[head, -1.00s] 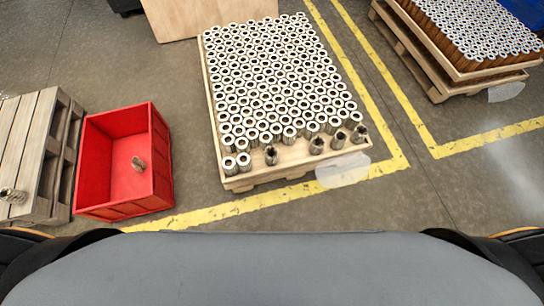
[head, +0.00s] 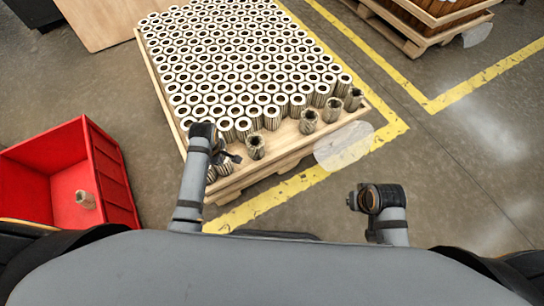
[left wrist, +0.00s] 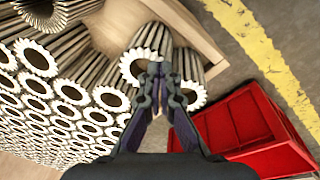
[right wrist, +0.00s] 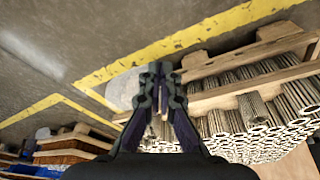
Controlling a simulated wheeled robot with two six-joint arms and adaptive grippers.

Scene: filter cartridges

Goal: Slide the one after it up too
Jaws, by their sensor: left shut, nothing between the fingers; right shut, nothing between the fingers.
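Filter cartridges with white ridged ends stand in dense rows on a wooden pallet (head: 290,137). Two white-ended ones at the front left corner are partly hidden by my left gripper (head: 231,158). In the left wrist view the shut left fingertips (left wrist: 160,68) are over these two, one cartridge (left wrist: 136,66) to the left and one (left wrist: 190,94) to the right. My right gripper (head: 352,200) is shut and empty, off the pallet's front.
A red crate (head: 118,180) with one cartridge (head: 85,199) in it stands on the floor at left. Another loaded pallet (head: 415,45) stands at the back right. Yellow floor lines (head: 262,207) run around the pallet. Clear floor lies to the right.

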